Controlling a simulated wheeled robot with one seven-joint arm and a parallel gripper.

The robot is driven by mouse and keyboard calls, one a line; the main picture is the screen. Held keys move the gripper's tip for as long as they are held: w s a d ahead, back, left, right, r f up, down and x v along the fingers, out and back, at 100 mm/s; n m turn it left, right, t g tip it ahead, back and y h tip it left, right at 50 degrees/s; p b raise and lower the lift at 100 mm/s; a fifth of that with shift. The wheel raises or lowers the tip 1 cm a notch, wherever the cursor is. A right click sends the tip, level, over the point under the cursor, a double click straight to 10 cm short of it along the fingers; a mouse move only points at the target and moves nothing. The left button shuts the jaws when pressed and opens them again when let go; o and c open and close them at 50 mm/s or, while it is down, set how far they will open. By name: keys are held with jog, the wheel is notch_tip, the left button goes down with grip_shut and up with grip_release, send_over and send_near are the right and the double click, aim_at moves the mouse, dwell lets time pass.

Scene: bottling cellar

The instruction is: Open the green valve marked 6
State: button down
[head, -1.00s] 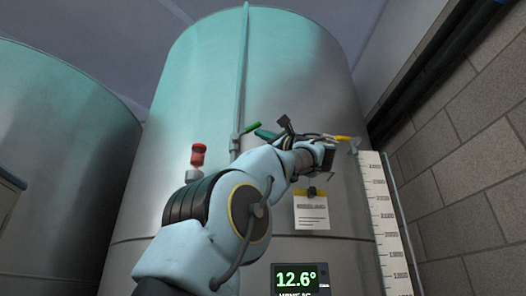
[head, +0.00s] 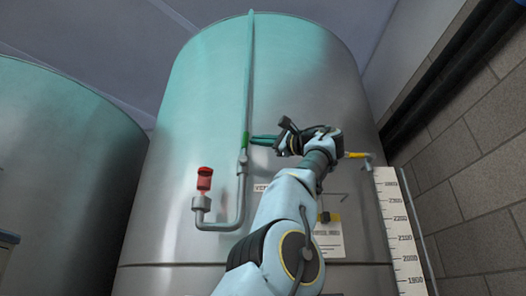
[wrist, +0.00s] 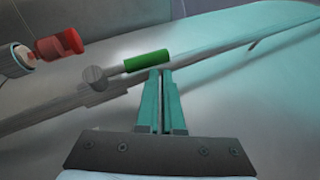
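The valve's green handle (head: 246,139) stands upright along the thin vertical pipe on the tank front in the head view. In the wrist view the green handle (wrist: 147,62) lies nearly parallel to the pipe, just beyond my fingertips. My gripper (head: 252,139) reaches in from the right, its teal fingers pointing left at the handle. In the wrist view my gripper (wrist: 160,72) has its fingers together with nothing between them. The tips are at or very near the handle's end; I cannot tell whether they touch. No number 6 is readable.
A red fitting (head: 204,179) sits on the bent pipe to the lower left. A yellow handle (head: 357,155) is at the right, behind my wrist. A white level scale (head: 402,235) and a pinned sheet (head: 329,240) are lower right. A brick wall (head: 475,150) stands at the right.

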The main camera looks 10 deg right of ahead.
jog(key=shift+a+r, duration=0.3)
jog(key=shift+a, duration=0.1)
dwell(0.3)
